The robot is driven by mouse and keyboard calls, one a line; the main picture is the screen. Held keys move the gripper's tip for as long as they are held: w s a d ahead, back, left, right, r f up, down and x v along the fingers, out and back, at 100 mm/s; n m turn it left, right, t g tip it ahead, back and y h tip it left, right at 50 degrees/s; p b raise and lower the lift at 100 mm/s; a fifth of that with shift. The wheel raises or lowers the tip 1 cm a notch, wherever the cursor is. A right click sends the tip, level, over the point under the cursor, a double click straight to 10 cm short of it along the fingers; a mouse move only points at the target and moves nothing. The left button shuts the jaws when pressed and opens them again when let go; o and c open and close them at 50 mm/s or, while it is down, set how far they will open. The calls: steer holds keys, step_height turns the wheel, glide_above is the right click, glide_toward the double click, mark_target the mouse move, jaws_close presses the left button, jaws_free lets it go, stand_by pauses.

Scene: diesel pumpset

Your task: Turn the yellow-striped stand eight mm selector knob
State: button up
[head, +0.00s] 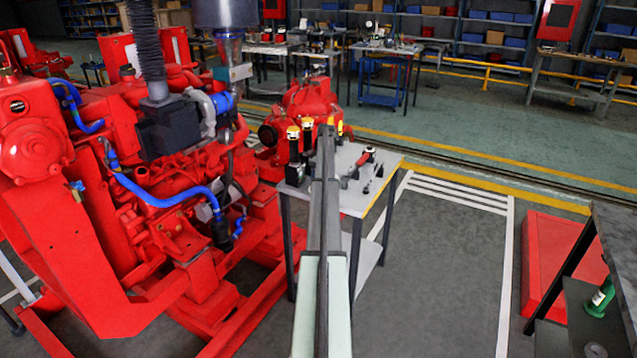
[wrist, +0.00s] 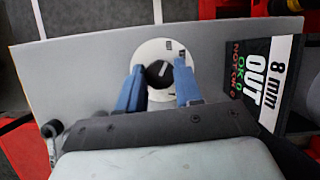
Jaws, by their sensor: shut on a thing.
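In the wrist view a black selector knob (wrist: 158,70) with a white mark sits on a round white dial plate (wrist: 150,50). My gripper (wrist: 158,80) has its two blue fingers on either side of the knob, shut on it. A black label reading "8 mm OUT" (wrist: 268,80) is right of the dial. In the head view the small grey-topped stand (head: 356,204) has a yellow edge on its right. My arm runs over the stand, hiding the knob and gripper there.
Yellow-topped black fittings (head: 293,150) stand on the left of the stand top, and a red-handled part (head: 366,157) on the right. The large red diesel pumpset (head: 130,180) is close to the left. Open floor (head: 440,265) lies to the right.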

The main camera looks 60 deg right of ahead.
steer(key=shift+n, duration=0.3)
steer(key=o, duration=1)
steer(key=shift+o, duration=0.2)
steer(key=v, duration=0.7)
steer(key=shift+r, duration=0.25)
steer(key=shift+w, duration=0.15)
